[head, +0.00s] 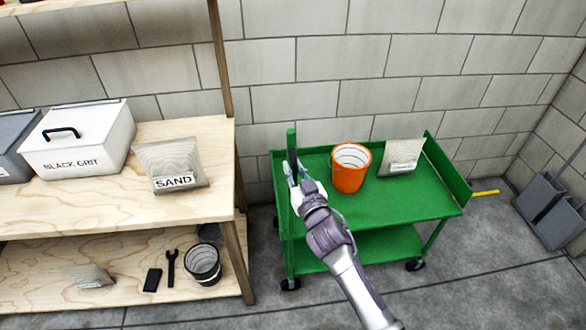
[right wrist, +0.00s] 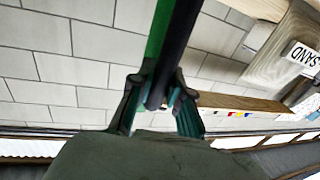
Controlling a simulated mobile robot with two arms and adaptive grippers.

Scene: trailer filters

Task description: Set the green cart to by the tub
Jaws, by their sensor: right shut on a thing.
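The green cart (head: 400,208) stands against the block wall, right of the wooden shelf. An orange bucket (head: 350,168) and a labelled bag (head: 401,157) sit on its top. My right gripper (head: 296,174) is at the cart's left end, shut on its upright handle (head: 291,142). In the right wrist view, the handle bar (right wrist: 168,45) runs between the fingers of this gripper (right wrist: 160,104). Grey open containers (head: 546,200), possibly the tub, stand on the floor at the far right. My left gripper is not in view.
The wooden shelf (head: 110,204) at left holds a white BLACK GRIT box (head: 85,143), a SAND bag (head: 170,166) and, below, a dark bucket (head: 203,264). A yellow strip (head: 485,193) lies right of the cart. Floor in front right is clear.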

